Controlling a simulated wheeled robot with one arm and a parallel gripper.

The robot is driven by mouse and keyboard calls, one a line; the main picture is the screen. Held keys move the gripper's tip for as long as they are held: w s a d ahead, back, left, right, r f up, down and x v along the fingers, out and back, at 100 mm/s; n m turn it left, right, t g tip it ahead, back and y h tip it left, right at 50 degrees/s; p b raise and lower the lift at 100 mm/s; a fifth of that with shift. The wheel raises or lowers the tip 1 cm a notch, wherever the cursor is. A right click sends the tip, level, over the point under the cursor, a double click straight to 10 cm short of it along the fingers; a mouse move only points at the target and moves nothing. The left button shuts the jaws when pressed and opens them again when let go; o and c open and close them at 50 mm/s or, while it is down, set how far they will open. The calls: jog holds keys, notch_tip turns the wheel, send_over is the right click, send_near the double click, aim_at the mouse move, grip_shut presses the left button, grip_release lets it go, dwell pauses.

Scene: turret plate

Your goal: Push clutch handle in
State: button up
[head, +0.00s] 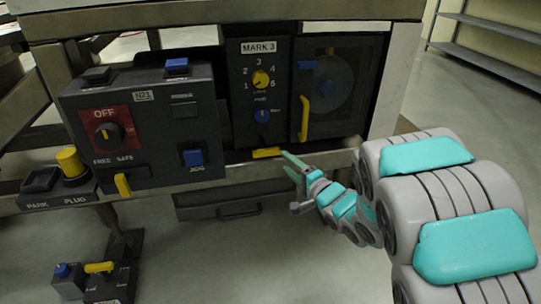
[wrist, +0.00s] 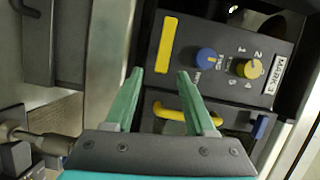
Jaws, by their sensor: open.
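No label reading "clutch" is legible, so I cannot tell which yellow part is the clutch handle. A flat yellow bar (head: 267,152) sits at the bottom of the MARK 3 panel; it also shows in the wrist view (wrist: 166,45). A curved yellow handle (head: 304,117) stands on the panel to its right, and it shows in the wrist view (wrist: 188,112). My gripper (head: 290,163) is open and empty, just below and right of the flat bar. In the wrist view its green fingertips (wrist: 160,74) are apart, with the panel beyond them.
The MARK 3 panel (head: 248,95) carries a yellow dial (head: 261,79) and a blue knob (head: 263,116). The N21 box (head: 160,115) juts out at left, with a yellow lever (head: 123,185) below. A drawer (head: 232,205) hangs underneath.

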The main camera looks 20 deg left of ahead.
aim_at(268, 155)
jog(key=shift+y, duration=0.7)
jog(key=x, duration=0.3)
jog(key=s+b+x, duration=0.1)
jog(key=x, duration=0.1)
jog(key=a+x, duration=0.1)
jog(key=x, duration=0.2)
jog(key=shift+a+f, duration=0.2)
jog(key=shift+a, duration=0.15)
grip_shut()
dwell(0.6)
